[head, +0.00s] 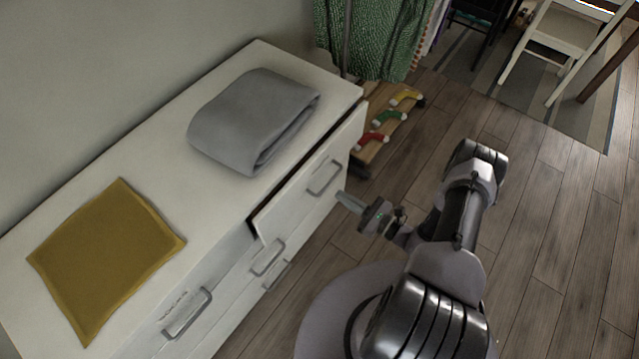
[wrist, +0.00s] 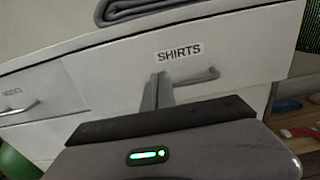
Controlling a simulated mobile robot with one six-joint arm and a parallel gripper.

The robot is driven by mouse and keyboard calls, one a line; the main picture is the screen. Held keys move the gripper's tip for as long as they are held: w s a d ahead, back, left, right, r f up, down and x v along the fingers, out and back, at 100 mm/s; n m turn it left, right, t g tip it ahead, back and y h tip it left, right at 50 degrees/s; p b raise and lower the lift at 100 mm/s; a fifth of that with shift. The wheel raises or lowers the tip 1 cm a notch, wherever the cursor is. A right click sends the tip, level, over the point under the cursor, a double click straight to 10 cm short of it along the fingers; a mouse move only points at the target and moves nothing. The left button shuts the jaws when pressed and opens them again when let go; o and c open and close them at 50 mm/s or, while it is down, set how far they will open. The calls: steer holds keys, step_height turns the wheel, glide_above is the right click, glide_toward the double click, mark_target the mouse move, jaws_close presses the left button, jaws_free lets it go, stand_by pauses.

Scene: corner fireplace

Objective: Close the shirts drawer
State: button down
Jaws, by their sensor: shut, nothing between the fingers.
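The shirts drawer (head: 308,191) is the top right drawer of a white dresser (head: 160,180). It stands a little open, with a dark gap along its top left edge. In the wrist view the drawer front (wrist: 120,75) bears a "SHIRTS" label (wrist: 179,52) and a grey bar handle (wrist: 196,77). My gripper (head: 341,197) is shut and empty, just in front of the drawer front near its right side. In the wrist view my shut fingers (wrist: 158,84) point at the front below the label, beside the handle. I cannot tell whether they touch it.
A folded grey cloth (head: 240,115) and a mustard cloth (head: 105,255) lie on the dresser top. Beyond its right end are a wooden rack (head: 378,135) with coloured pieces and hanging green clothes (head: 375,40). Open wooden floor (head: 545,225) lies to the right. A white chair (head: 565,40) stands farther back.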

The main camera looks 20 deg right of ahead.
mark_target(311, 177)
steer(key=b+x, duration=0.2)
steer(key=x, duration=0.7)
steer(key=shift+a, duration=0.1)
